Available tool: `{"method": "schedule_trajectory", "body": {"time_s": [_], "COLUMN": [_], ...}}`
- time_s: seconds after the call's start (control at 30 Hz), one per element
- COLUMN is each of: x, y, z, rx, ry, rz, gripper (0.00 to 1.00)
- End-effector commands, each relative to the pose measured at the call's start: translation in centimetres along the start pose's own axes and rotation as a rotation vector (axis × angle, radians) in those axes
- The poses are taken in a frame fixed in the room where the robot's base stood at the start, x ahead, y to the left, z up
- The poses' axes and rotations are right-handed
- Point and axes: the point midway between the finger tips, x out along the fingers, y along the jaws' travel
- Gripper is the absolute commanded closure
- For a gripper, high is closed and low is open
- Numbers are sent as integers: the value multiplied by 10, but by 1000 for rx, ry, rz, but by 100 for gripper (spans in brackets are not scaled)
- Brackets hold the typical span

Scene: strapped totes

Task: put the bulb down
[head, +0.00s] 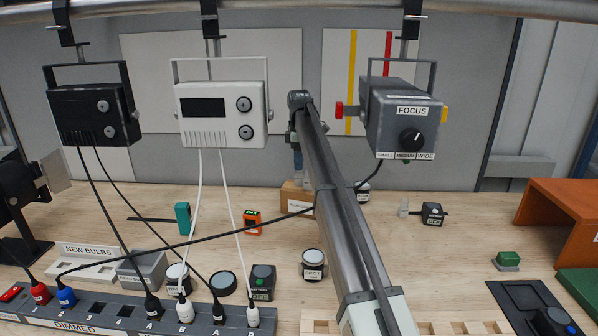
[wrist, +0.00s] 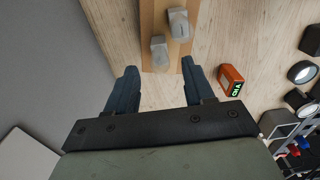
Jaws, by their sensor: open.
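My gripper (wrist: 159,66) is open in the wrist view, its two blue fingers apart with nothing held between them. Just beyond the fingertips is a tan wooden block (wrist: 148,22) with two small pale grey pieces, a nearer one (wrist: 159,52) and a farther one (wrist: 180,24). I cannot tell whether either piece is the bulb. In the head view my arm hides most of my gripper, beside a tan box with a white label (head: 294,197).
An orange device with a green display (wrist: 231,80) lies right of the fingers; it also shows in the head view (head: 252,217). Three lamps hang above: black (head: 95,115), white (head: 222,115) and grey (head: 404,115). Cables cross the left side to a socket strip (head: 115,312).

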Motion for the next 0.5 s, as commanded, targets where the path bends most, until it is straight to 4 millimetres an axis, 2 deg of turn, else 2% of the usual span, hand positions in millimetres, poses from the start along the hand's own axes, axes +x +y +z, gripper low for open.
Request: {"method": "schedule_trajectory", "body": {"time_s": [0.03,0.2,0.5], "x": [-12,-38,-59], "y": [1,1,0], "z": [0,0,0], "rx": [0,0,0], "ry": [0,0,0], "rz": [1,1,0], "gripper": [47,47,47]}}
